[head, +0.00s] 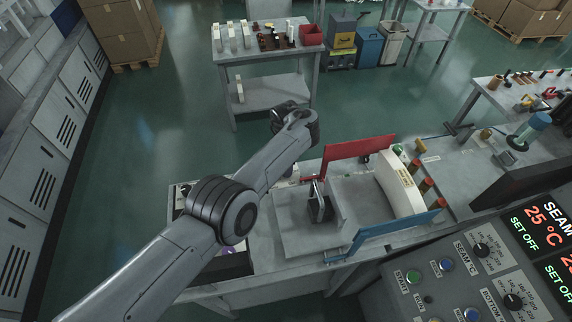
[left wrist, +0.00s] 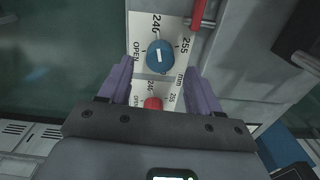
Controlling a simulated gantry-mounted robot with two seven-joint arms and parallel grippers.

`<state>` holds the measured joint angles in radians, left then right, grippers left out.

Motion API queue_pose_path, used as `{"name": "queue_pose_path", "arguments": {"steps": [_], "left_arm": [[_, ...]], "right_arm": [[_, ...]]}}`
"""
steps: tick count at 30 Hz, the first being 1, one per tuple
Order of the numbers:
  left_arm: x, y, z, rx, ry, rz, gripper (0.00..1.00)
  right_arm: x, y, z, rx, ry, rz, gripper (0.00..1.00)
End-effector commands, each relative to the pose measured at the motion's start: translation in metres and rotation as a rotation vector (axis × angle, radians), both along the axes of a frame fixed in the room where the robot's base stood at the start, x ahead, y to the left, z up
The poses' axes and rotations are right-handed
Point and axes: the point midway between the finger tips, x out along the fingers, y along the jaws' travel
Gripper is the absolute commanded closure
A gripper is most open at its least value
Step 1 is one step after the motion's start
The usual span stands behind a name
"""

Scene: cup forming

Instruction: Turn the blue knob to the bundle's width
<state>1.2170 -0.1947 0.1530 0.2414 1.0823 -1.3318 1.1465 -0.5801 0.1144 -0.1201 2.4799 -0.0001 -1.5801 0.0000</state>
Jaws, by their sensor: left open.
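The blue knob (left wrist: 160,57) is in the left wrist view, on a white scale plate (left wrist: 139,71) marked OPEN, 240, 255 and mm. It carries a short white mark, whose exact setting I cannot tell. My left gripper (left wrist: 160,68) is open, with one purple finger on each side of the blue knob; a gap shows on both sides. A red knob (left wrist: 153,103) sits closer to the palm, on a similar plate. In the head view my left arm hides the hand and the knobs. A white curved stack with a label (head: 399,184), possibly the bundle, stands on the machine. My right gripper is out of view.
A red guide plate (head: 346,150) and a blue guide plate (head: 385,239) stand on either side of the machine's grey bed (head: 365,203). A control panel (head: 460,283) is at the lower right. A red rod (left wrist: 198,15) stands close beyond the blue knob.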

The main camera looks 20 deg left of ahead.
Motion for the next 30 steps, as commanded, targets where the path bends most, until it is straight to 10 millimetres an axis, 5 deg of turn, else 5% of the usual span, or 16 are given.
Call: {"name": "queue_pose_path", "arguments": {"steps": [12,30], "left_arm": [[0.0,0.0,0.063,0.0,0.001,0.001,0.37],[0.0,0.0,0.072,0.001,0.0,0.001,0.37]], "right_arm": [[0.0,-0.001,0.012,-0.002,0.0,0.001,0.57],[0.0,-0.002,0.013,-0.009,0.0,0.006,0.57]]}}
